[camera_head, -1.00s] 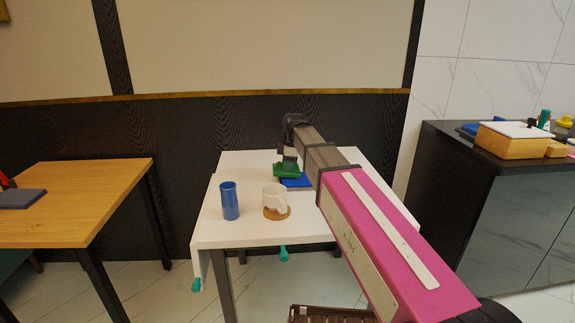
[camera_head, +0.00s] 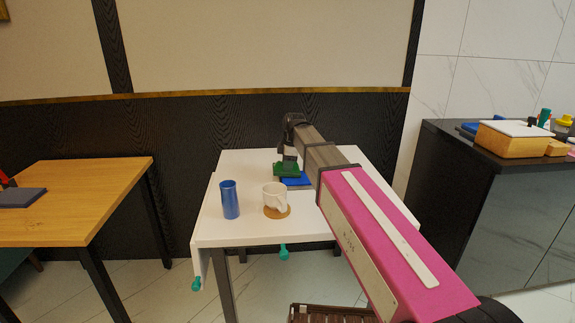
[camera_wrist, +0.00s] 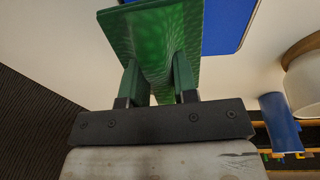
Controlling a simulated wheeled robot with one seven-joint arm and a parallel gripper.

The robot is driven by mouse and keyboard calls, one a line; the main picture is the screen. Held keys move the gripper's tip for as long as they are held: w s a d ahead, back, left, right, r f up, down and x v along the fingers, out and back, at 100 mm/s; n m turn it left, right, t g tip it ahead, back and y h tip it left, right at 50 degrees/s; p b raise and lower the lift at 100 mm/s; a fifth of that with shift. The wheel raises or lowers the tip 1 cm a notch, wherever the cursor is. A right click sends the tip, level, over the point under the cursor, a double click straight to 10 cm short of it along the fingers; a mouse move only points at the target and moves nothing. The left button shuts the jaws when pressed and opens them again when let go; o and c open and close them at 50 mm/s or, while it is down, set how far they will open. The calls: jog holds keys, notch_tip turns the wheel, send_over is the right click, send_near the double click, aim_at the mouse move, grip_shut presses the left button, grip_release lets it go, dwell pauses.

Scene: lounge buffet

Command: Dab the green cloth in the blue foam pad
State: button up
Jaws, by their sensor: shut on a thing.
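My gripper (camera_wrist: 159,80) is shut on the green cloth (camera_wrist: 150,28), which spreads out beyond the fingertips in the wrist view. In the head view the green cloth (camera_head: 286,169) hangs under my gripper at the left edge of the blue foam pad (camera_head: 298,181). The pad lies flat on the white table. In the wrist view the blue pad (camera_wrist: 225,22) shows behind and to the right of the cloth. The cloth partly hides the pad. I cannot tell whether they touch.
A blue cup (camera_head: 230,200) and a white mug (camera_head: 275,196) on a round wooden coaster (camera_head: 277,213) stand at the front of the white table (camera_head: 240,235). A wooden table (camera_head: 80,200) is at left, and a dark counter (camera_head: 480,160) with boxes at right.

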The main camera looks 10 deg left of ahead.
jog(key=shift+r, duration=4)
jog(key=shift+d, duration=0.15)
jog(key=s+d+f+m+h, duration=0.1)
jog(key=s+d+f+m, duration=0.1)
jog(key=d+m, duration=0.4)
jog(key=s+d+f+m, duration=0.2)
jog(key=s+d+m, duration=0.2)
jog(key=d, duration=0.9)
jog(key=s+d+f+m+t+h, duration=0.1)
jog(key=s+d+f+m, duration=0.2)
jog(key=d+m, duration=0.7)
jog(key=shift+s+d+h, duration=0.2)
jog(key=shift+s+h, duration=0.1)
jog(key=shift+s, duration=0.2)
